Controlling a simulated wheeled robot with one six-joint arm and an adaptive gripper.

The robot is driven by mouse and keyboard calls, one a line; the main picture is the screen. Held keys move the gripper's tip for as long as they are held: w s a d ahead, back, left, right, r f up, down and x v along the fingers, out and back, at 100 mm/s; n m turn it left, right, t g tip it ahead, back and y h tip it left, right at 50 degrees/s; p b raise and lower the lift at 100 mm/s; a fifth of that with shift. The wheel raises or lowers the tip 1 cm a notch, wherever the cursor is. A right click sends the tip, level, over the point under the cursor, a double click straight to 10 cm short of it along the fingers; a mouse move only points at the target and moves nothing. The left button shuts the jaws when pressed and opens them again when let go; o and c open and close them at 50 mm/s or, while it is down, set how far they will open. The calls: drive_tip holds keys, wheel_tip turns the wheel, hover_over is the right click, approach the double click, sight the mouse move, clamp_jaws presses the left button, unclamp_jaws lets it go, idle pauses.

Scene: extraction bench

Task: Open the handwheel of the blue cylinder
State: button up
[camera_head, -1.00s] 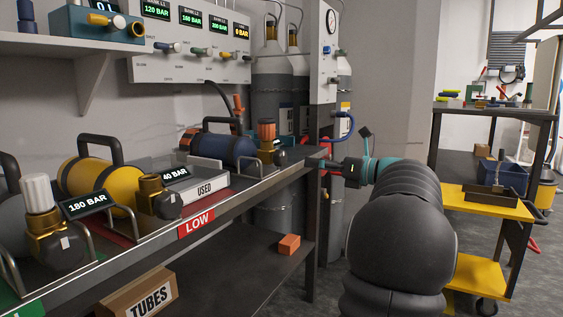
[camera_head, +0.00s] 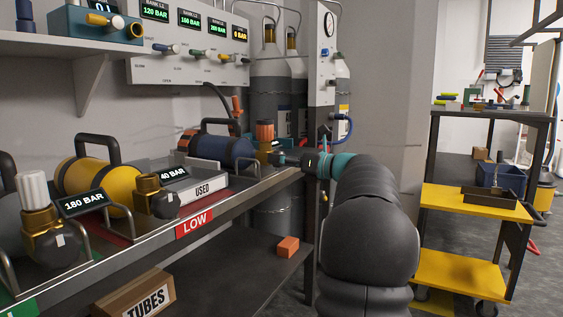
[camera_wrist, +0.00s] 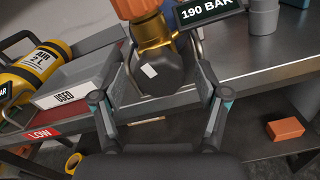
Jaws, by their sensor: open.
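The blue cylinder (camera_head: 222,149) lies on the bench with a black carry handle, its valve end to the right. Its orange handwheel (camera_head: 265,130) stands upright on a brass valve (camera_head: 263,150). In the wrist view the orange handwheel (camera_wrist: 133,7) is cut off by the top edge, above the brass valve (camera_wrist: 150,37) and a dark rounded body with a white label. My gripper (camera_wrist: 160,70) is open, its two fingers apart on either side of this dark body, below the handwheel. In the head view my gripper (camera_head: 288,158) is just right of the valve; its fingers are hard to make out.
A display reading 190 BAR (camera_wrist: 210,10) stands close beside the valve. A yellow cylinder (camera_head: 92,180) and a USED sign (camera_head: 204,190) are to the left. Tall grey cylinders (camera_head: 275,85) and a gauge panel (camera_head: 325,60) stand behind. An orange block (camera_head: 288,245) lies on the lower shelf.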

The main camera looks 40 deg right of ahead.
drive_tip(key=c, duration=1.2)
drive_tip(key=shift+o, duration=0.2)
